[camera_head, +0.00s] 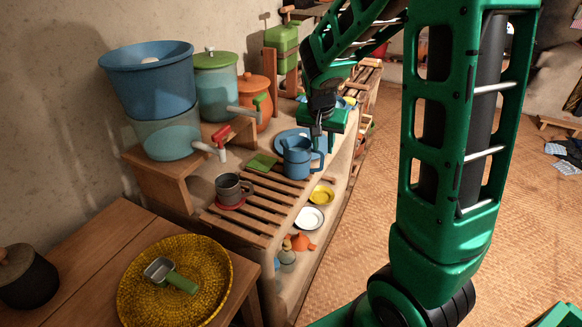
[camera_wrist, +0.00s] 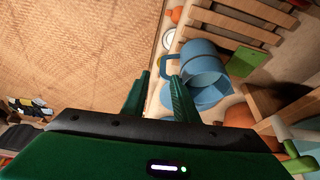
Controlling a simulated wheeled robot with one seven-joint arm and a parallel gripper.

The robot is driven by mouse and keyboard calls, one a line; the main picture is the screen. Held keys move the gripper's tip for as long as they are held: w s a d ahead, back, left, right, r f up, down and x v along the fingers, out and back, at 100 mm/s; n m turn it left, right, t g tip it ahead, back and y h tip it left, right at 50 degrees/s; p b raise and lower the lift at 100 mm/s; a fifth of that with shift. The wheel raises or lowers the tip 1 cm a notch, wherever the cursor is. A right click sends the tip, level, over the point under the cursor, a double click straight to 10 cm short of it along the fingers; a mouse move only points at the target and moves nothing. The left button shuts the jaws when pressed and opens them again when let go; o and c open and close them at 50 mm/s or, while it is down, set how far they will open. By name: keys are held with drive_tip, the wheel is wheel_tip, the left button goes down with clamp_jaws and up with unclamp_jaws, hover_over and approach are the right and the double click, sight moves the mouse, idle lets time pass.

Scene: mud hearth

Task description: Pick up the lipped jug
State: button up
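The blue jug (camera_head: 298,160) stands upright on the wooden slatted shelf, with its handle on the right side. In the wrist view the jug (camera_wrist: 200,68) lies just beyond and right of my fingertips. Its handle (camera_wrist: 167,60) shows near the gap between them. My gripper (camera_head: 319,143) is above and close to the handle side of the jug, pointing down. In the wrist view my gripper (camera_wrist: 159,80) has its two green fingers apart with nothing held between them. I cannot tell whether a finger touches the jug.
A blue basin (camera_head: 146,78), a tapped container and an orange pot (camera_head: 257,92) stand further left and back. Woven floor is open on the right.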

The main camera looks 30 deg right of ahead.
hover_over(322, 162)
drive_tip(key=s+a, duration=0.2)
drive_tip(key=x, duration=0.4)
drive_tip(key=shift+s+a+f, duration=0.25)
drive_tip(key=shift+a+f, duration=0.05)
drive_tip(key=shift+a, duration=0.05)
drive_tip(key=shift+x, duration=2.95)
drive_tip(key=shift+w, duration=0.1)
drive_tip(key=shift+c, duration=0.7)
clamp_jaws()
drive_tip(key=shift+a, duration=0.15)
